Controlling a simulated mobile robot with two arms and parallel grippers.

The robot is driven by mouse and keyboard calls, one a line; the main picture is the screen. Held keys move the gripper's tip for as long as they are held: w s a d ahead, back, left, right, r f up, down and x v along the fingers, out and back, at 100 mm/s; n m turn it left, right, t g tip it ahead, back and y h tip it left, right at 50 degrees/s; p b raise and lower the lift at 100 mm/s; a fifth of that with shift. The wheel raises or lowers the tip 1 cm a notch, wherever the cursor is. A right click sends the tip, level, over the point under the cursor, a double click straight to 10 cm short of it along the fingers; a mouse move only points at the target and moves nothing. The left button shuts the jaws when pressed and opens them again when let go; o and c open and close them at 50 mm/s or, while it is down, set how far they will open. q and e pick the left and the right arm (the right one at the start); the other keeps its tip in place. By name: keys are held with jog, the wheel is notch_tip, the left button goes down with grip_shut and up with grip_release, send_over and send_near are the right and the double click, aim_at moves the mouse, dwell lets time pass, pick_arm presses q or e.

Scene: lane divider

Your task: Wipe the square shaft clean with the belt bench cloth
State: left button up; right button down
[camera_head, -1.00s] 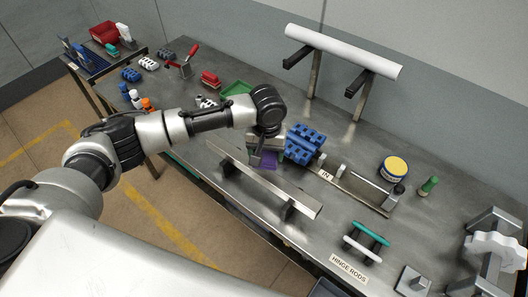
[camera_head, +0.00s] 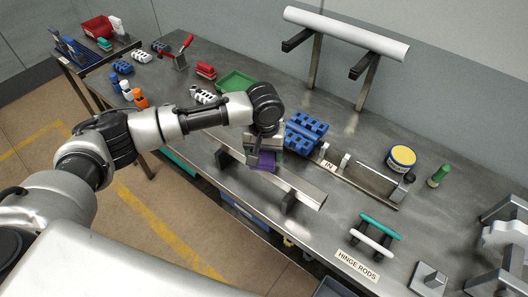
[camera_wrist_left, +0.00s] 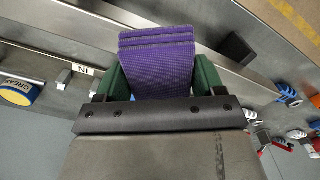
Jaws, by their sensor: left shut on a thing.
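The square shaft (camera_head: 300,188) is a long grey metal bar held on dark supports along the front of the bench. It also shows in the left wrist view (camera_wrist_left: 245,88), running behind the cloth. My left gripper (camera_head: 263,147) is shut on the purple folded cloth (camera_head: 266,161). In the left wrist view the cloth (camera_wrist_left: 157,55) sits between the two green finger pads. The cloth overlaps the shaft near its middle; whether it touches the top face is hard to tell. My right gripper is not in view.
A yellow-lidded tin (camera_head: 401,158) and green-handled tool (camera_head: 438,176) stand right. A white roll (camera_head: 345,33) rests on a raised rack. Hinge rods (camera_head: 372,242) lie front right.

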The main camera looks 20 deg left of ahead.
pick_arm(q)
jog(key=shift+f, duration=0.95)
dwell(0.6)
jog(key=shift+w+a+r+p, duration=0.2)
jog(key=shift+a+p, duration=0.2)
jog(key=shift+a, duration=0.15)
jog(key=shift+w+a+p, duration=0.25)
jog(key=shift+a+p, duration=0.05)
jog(key=shift+a, duration=0.4)
jog(key=shift+w+a+p, duration=0.2)
jog(key=shift+a+p, duration=0.05)
jog(key=shift+a, duration=0.4)
jog(key=shift+f+p, duration=0.15)
jog(key=shift+p, duration=0.4)
jog(key=shift+s+d+p, duration=0.2)
jog(key=shift+d+p, duration=0.25)
jog(key=shift+d, duration=0.05)
jog(key=shift+s+d+p, duration=0.2)
jog(key=shift+d+p, duration=0.2)
jog(key=shift+d, duration=0.1)
jog(key=shift+s+d+p, duration=0.3)
jog(key=shift+d+p, duration=0.15)
jog(key=shift+d, duration=0.3)
jog(key=shift+s+d+f, duration=0.1)
jog(key=shift+d+f, duration=0.1)
